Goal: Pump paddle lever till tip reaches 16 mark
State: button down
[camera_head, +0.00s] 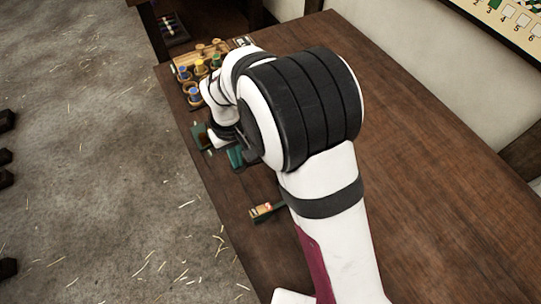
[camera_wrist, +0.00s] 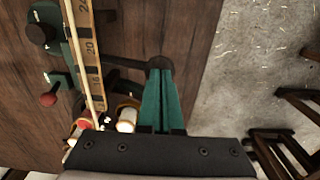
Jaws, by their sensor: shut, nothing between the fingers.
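My gripper (camera_wrist: 160,74) shows in the wrist view as two green fingers pressed together, shut and empty. A dark bar (camera_wrist: 126,63), which looks like the paddle lever, runs from beside the scale to the fingertips. Its end lies at or just under the fingertips; I cannot tell whether they touch. The wooden scale (camera_wrist: 88,62) stands to the left, with marks that read 20 and 16. A thin pale rod (camera_wrist: 78,60) runs along it. I cannot tell which mark the tip is at. In the head view my arm hides most of the device.
A dark knob (camera_wrist: 40,33) and a red knob (camera_wrist: 48,99) sit left of the scale. A wooden rack of coloured spools (camera_head: 201,64) stands at the table's far end. A small wooden block (camera_head: 262,210) lies nearer. The right of the table (camera_head: 430,150) is clear.

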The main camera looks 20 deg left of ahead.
jog(key=shift+f, duration=2.25)
jog(key=shift+r, duration=3.25)
jog(key=shift+f, duration=0.2)
jog(key=shift+f, duration=3)
jog(key=shift+r, duration=3.2)
jog(key=shift+f, duration=0.1)
